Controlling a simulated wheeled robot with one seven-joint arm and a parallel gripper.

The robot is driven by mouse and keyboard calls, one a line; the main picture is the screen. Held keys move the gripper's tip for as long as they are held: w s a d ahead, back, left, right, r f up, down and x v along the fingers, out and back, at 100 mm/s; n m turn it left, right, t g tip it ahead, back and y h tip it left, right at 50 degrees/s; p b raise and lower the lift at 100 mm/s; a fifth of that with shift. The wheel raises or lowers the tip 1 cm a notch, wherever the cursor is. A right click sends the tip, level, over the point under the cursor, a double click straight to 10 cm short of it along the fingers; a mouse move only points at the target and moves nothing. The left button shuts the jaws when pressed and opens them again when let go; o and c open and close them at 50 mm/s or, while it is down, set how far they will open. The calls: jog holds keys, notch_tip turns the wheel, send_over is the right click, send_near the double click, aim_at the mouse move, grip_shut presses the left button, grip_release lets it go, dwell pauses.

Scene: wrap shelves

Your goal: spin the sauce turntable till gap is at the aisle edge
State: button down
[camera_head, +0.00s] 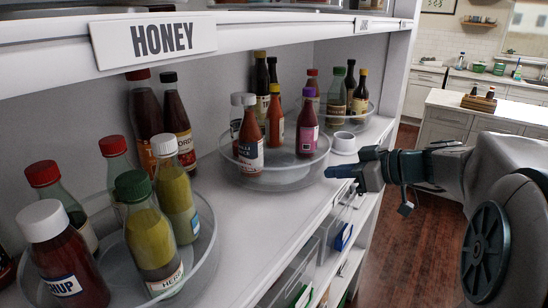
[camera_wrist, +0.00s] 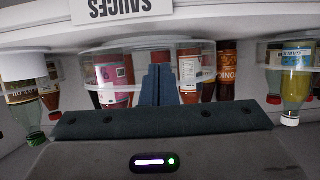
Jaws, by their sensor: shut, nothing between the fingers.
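The sauce turntable (camera_head: 272,181) is a clear round tray in the middle of the shelf; its rim shows in the wrist view (camera_wrist: 150,59), upside down above a SAUCES label (camera_wrist: 108,8). It bears several bottles, among them an orange-red one with a white cap (camera_head: 250,140) and a purple-labelled one (camera_head: 307,126). Bare tray floor shows between these two. My gripper (camera_head: 328,172) is shut and empty, pointing at the shelf just right of the tray. In the wrist view its fingers (camera_wrist: 158,72) overlap the tray rim; I cannot tell whether they touch it.
Another turntable (camera_head: 200,268) with several bottles stands nearer at the left, and a third (camera_head: 362,117) farther back. An upper shelf with a HONEY sign (camera_head: 160,39) overhangs. The aisle floor (camera_head: 405,260) is clear.

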aim_at(325, 163)
jog(key=shift+w+a+b, duration=0.65)
jog(key=shift+w+b, duration=0.05)
jog(key=shift+w+d, duration=0.1)
jog(key=shift+d, duration=0.05)
jog(key=shift+w+d+b, duration=0.35)
jog(key=shift+w+d, duration=0.3)
jog(key=shift+w, duration=0.2)
jog(key=shift+w+d, duration=0.25)
jog(key=shift+w, duration=0.25)
jog(key=shift+s+d+f+b, duration=0.2)
jog(key=shift+d+b, duration=0.1)
jog(key=shift+b, duration=0.35)
jog(key=shift+s+d+r+b, duration=0.1)
jog(key=shift+s+d+b, duration=0.2)
jog(key=shift+d+b, duration=0.25)
jog(key=shift+s+d+r+b, duration=0.1)
jog(key=shift+s+d+b, duration=0.2)
jog(key=shift+d, duration=0.4)
